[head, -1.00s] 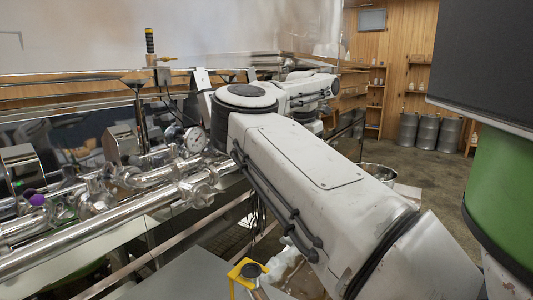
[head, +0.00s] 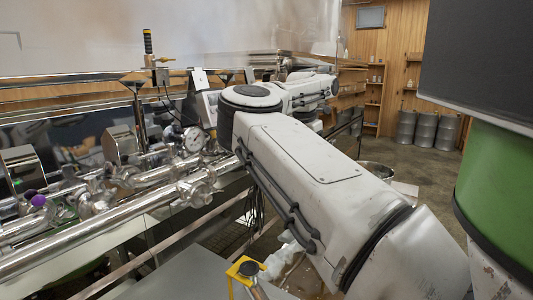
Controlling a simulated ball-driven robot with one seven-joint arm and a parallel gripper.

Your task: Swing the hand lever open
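An upright handle with a black grip and yellow bands (head: 148,42) stands on the evaporator's top rail at the left. A small yellow lever (head: 165,59) sticks out sideways beside its base. I cannot tell for sure which of these is the hand lever. My white arm reaches from the lower right toward the back and bends at a round grey-topped joint near the middle. The far end of my arm lies to the right of the handle, well apart from it. My gripper does not show, so its state is hidden.
Shiny steel pipes (head: 110,228) with a round gauge (head: 195,139) run along the left, close to my arm. A yellow bracket (head: 243,268) stands at the bottom. Metal drums (head: 426,130) stand at the back right, with open floor before them.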

